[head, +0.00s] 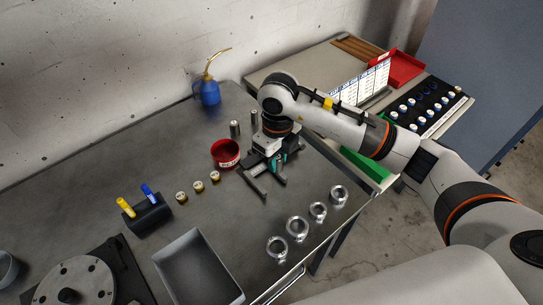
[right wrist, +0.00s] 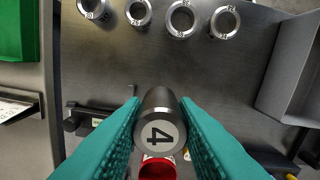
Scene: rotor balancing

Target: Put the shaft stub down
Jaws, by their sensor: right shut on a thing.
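My right gripper (head: 277,168) is low over the table, beside a dark stand with flat rails (head: 252,187). In the right wrist view its teal fingers (right wrist: 160,112) are shut on a dark grey shaft stub (right wrist: 160,130), whose pale end face carries a "4". In the head view the held stub is hidden or too small to make out. Two other grey upright cylinders (head: 234,129) stand just left of the gripper, behind the red cup. Whether the held stub touches anything cannot be told. My left gripper is not in view.
A red cup (head: 225,153) stands close left of the gripper. Several metal rings (head: 297,228) lie near the front edge. Brass weights (head: 198,187), a marker holder (head: 148,213), a grey tray (head: 193,270) and a rotor disc (head: 75,283) are further left.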

